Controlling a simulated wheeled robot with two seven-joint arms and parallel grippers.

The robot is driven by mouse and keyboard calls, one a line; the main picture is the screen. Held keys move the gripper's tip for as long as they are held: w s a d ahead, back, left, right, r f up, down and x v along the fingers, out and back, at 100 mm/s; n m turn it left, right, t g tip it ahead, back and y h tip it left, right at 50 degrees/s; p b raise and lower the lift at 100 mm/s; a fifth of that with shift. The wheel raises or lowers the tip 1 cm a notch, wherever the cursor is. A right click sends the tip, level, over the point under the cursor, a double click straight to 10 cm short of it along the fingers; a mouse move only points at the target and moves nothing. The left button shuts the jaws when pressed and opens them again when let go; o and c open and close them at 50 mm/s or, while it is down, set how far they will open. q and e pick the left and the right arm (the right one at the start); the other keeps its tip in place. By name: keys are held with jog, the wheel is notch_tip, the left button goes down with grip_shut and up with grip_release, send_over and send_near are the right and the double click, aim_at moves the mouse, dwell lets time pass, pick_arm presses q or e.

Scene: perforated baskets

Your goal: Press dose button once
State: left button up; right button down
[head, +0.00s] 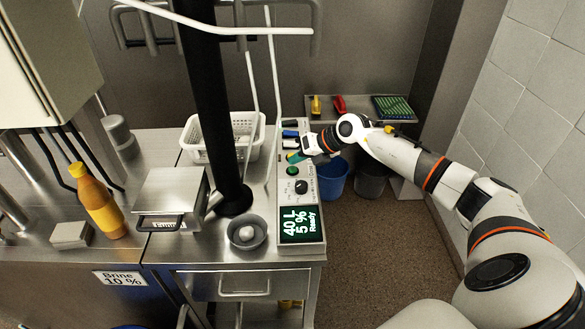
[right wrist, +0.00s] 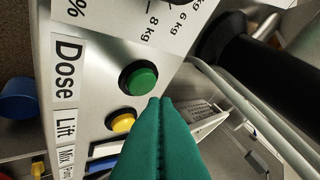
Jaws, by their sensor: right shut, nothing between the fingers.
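The control panel (head: 314,218) stands on the steel bench, its display reading "40 L 5 % Ready". The green dose button (head: 292,171) sits above the black knob (head: 300,187). In the right wrist view the green button (right wrist: 140,78) is beside the "Dose" label (right wrist: 66,72), with its cap fully visible. My right gripper (head: 293,157) is shut and empty, just beyond the green button. Its green fingertips (right wrist: 160,102) show beside the button's lower right edge; I cannot tell how far above the panel they are. My left gripper is out of view.
A yellow button (right wrist: 123,122) by the "Lift" label is close to the fingertips. A black post (head: 210,110) and a white perforated basket (head: 245,130) stand left of the panel. A grey bowl (head: 247,232) and an orange bottle (head: 98,203) are on the bench.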

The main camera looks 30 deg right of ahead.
jog(key=shift+f, duration=0.1)
jog(key=shift+f, duration=0.3)
jog(key=shift+f+b, duration=0.55)
jog(key=shift+b, duration=0.05)
dwell(0.8)
jog(key=shift+r, duration=0.1)
jog(key=shift+r+p, duration=0.7)
jog(key=shift+r, duration=0.15)
notch_tip(320, 180, up, 5)
jog(key=p, duration=0.3)
jog(key=shift+p, duration=0.35)
